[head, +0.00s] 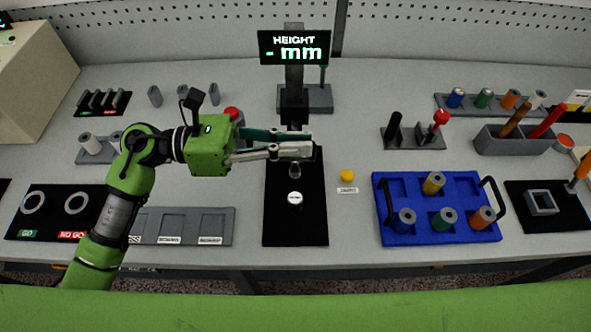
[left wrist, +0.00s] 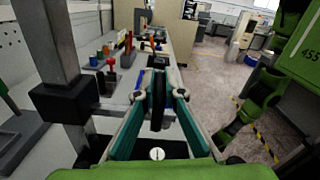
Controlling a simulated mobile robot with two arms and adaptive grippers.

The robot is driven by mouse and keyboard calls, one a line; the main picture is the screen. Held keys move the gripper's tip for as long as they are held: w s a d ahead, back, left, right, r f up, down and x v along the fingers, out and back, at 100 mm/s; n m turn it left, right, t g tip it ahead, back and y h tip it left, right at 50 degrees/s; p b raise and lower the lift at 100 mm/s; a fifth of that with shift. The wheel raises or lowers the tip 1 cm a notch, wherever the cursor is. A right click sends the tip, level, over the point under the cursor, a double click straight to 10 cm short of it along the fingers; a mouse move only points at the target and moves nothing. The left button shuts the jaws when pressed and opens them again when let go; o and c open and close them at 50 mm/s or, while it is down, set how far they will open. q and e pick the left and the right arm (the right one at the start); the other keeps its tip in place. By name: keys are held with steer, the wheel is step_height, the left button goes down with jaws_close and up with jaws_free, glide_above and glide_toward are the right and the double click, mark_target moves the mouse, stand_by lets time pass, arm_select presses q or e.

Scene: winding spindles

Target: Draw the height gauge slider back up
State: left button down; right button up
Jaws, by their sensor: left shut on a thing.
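The height gauge stands at the back middle of the bench, with a grey column (head: 294,78) and a display (head: 294,47) reading "HEIGHT - mm". Its black slider (head: 294,98) is on the column, and its block also shows in the left wrist view (left wrist: 65,99). My left gripper (head: 300,150) reaches in from the left in front of the column, above the black mat. In the left wrist view my left gripper (left wrist: 157,95) is shut on a dark upright grip (left wrist: 157,112) beside the slider. In the head view the fingers hide this grip. My right gripper is not in view.
The black mat (head: 280,228) below carries a small white round piece (head: 295,198). A grey tray (head: 228,228) lies left. A red-knobbed stand (head: 440,120) stands right.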

arm_select(q)
steer(key=shift+w+r+p, duration=0.1)
steer(key=shift+r+p, duration=1.35)
steer(key=shift+r, duration=1.75)
steer(key=c, duration=2.1)
jaws_free()
steer(key=shift+r, duration=0.1)
steer(key=shift+c, duration=0.2)
steer(key=shift+a+f, duration=0.1)
steer(key=shift+f, duration=0.1)
